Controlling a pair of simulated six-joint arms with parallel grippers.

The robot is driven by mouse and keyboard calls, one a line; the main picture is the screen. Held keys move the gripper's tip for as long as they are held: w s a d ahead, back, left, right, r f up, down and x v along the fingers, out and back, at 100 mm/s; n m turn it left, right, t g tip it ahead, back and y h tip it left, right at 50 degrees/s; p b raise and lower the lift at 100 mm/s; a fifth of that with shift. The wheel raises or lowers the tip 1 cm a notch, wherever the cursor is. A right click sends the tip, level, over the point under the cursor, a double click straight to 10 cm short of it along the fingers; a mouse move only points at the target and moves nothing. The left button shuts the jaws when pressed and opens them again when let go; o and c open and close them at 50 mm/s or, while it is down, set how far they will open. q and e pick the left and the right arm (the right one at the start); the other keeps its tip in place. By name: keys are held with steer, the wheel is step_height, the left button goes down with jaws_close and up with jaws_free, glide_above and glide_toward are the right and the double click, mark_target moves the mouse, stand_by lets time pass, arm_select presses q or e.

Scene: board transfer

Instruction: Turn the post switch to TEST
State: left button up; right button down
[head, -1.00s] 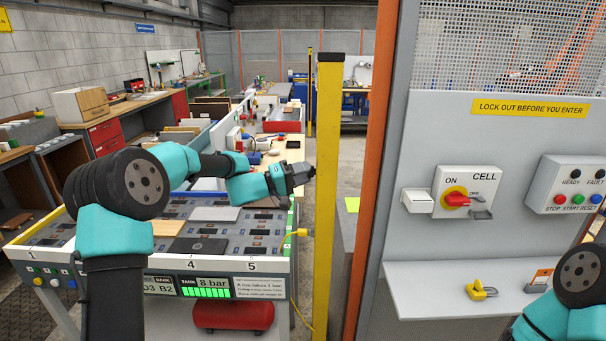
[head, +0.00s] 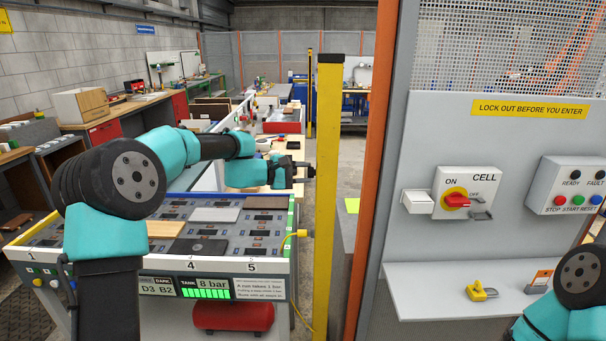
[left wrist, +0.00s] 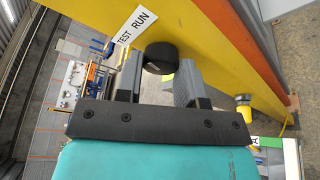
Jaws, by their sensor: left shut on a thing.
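The yellow post (head: 328,200) stands upright right of the switch bench. Its black switch knob (left wrist: 158,57) shows in the left wrist view on the yellow face, beside a white label (left wrist: 135,25) reading TEST and RUN. My left gripper (left wrist: 162,76) is shut on the knob, one finger on each side. Which word the knob points at I cannot tell. In the head view the left gripper (head: 308,170) meets the post's left side, and the knob is hidden there. My right arm shows at the lower right, but its gripper is out of view.
A bench with numbered bays and flat boards (head: 198,245) lies under my left arm. A yellow fitting (head: 301,233) with a cable sits at its right end. Right of the post are an orange upright (head: 372,150), the CELL switch box (head: 464,193) and a shelf with a yellow padlock (head: 480,292).

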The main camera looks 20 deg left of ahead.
arm_select(q)
steer(key=shift+n+g, duration=0.5)
steer(key=shift+n, duration=0.8)
steer(key=shift+r, duration=0.1)
steer(key=o, duration=0.9)
steer(key=v, duration=1.7)
steer(key=shift+s+a+r, duration=0.1)
steer(key=shift+r, duration=0.15)
